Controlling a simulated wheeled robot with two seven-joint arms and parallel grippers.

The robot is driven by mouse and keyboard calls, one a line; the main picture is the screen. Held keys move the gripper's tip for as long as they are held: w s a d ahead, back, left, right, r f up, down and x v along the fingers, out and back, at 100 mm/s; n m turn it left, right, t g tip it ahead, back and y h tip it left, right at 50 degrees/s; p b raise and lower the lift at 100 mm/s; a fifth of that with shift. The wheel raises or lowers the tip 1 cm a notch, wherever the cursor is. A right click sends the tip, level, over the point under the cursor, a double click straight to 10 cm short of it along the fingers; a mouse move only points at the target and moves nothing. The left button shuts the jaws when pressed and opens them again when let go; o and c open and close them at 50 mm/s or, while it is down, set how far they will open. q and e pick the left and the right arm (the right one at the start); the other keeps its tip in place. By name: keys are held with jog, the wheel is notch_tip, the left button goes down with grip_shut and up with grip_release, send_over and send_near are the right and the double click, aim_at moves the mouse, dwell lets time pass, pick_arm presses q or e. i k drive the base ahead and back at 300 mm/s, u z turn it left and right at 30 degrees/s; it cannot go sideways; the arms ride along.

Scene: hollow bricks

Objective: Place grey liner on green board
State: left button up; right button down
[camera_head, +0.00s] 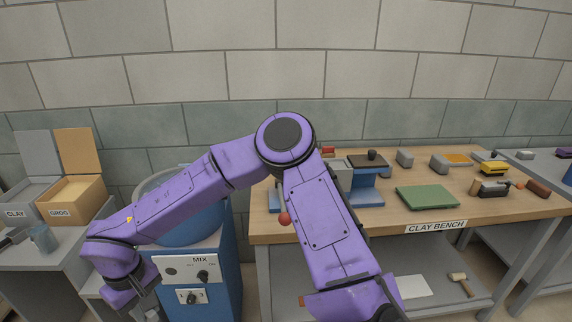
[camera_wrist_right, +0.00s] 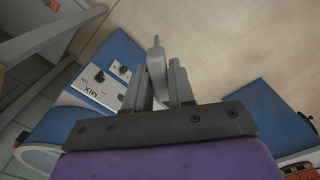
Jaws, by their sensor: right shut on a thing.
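The green board (camera_head: 427,197) lies flat and bare on the clay bench, at its middle right. My right arm crosses the head view from the lower right, and its gripper (camera_head: 146,303) hangs at the lower left in front of the mixer, partly cut off by the frame edge. In the right wrist view the gripper (camera_wrist_right: 158,88) is shut on a thin light grey piece, which looks like the grey liner (camera_wrist_right: 156,60); only part of it shows. It is held well to the left of the board. My left gripper is not in view.
The blue mixer (camera_head: 197,250) stands left of the wooden bench (camera_head: 310,222). A blue press (camera_head: 366,190) stands left of the board. Clay and grog boxes (camera_head: 75,200) stand far left.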

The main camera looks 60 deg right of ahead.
aim_at(427, 194)
jog(key=u, duration=0.65)
jog(key=k, duration=1.75)
jog(key=z, duration=1.95)
